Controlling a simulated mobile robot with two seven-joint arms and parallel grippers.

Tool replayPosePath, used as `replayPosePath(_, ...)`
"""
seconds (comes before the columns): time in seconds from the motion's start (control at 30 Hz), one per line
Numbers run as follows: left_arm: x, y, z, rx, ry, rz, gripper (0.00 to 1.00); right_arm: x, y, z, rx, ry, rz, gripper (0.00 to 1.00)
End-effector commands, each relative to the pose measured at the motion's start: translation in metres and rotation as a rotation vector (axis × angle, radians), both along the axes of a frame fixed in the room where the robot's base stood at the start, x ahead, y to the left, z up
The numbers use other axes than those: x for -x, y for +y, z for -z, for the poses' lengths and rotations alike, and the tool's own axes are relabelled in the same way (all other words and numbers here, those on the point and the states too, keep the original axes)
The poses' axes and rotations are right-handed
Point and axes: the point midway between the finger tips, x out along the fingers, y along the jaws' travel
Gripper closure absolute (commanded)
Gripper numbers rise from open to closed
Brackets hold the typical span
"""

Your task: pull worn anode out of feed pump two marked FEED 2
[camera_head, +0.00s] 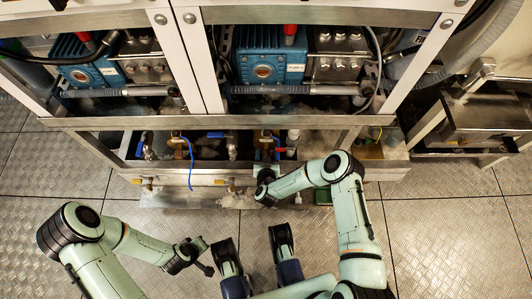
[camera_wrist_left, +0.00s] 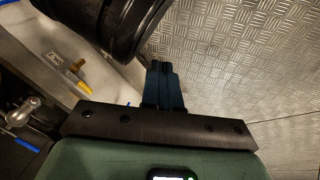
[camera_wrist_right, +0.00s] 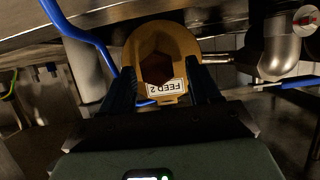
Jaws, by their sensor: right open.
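In the right wrist view a brass-yellow ring-shaped fitting (camera_wrist_right: 187,45) carries a white label (camera_wrist_right: 167,88) reading FEED 2. Its hexagonal opening faces the camera and is dark reddish-brown inside. I cannot tell whether that is the worn anode. My right gripper (camera_wrist_right: 161,85) is open, with one finger on each side of the fitting; whether they touch it is unclear. In the head view the right gripper (camera_head: 266,185) is at the low front of the pump frame, its fingertips mostly hidden. My left gripper (camera_wrist_left: 162,85) points at the open floor, fingers together and empty.
Two blue pumps (camera_head: 268,68) sit in the white-framed cabinet above. A blue hose (camera_wrist_right: 82,30) passes left of the fitting, and a metal pipe (camera_wrist_right: 283,48) with a blue-handled valve (camera_wrist_right: 299,82) is at its right. The metal floor (camera_head: 440,235) in front is clear.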

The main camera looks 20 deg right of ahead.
Motion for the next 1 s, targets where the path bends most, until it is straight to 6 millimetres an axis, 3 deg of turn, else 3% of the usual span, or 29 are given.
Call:
replayPosePath(0.2,0.0133,0.0010,0.0111,0.004,0.044,-0.002,1.00,-0.0130,-0.0041,0.0057,0.000,0.000,0.001,0.38)
replayPosePath(0.47,0.0145,0.0013,0.0114,0.004,0.049,-0.002,1.00,-0.0141,-0.0039,0.0055,0.000,0.000,-0.001,0.38)
replayPosePath(0.5,0.0145,0.0013,0.0114,0.004,0.049,-0.002,1.00,-0.0140,-0.0040,0.0055,0.000,0.000,-0.001,0.42)
replayPosePath(0.67,0.0143,0.0013,0.0113,0.004,0.048,-0.003,1.00,-0.0139,-0.0040,0.0056,0.000,0.000,0.000,0.94)
replayPosePath(0.7,0.0143,0.0013,0.0113,0.004,0.048,-0.003,1.00,-0.0138,-0.0040,0.0056,0.000,0.000,0.000,0.95)
replayPosePath(0.73,0.0143,0.0013,0.0113,0.004,0.048,-0.003,1.00,-0.0138,-0.0040,0.0056,0.000,0.000,0.000,0.68)
replayPosePath(0.83,0.0142,0.0013,0.0113,0.004,0.048,-0.003,1.00,-0.0138,-0.0040,0.0056,0.000,0.000,0.000,1.00)
replayPosePath(1.0,0.0130,0.0011,0.0096,0.003,0.043,-0.001,1.00,-0.0122,-0.0034,0.0054,0.000,0.001,-0.001,1.00)
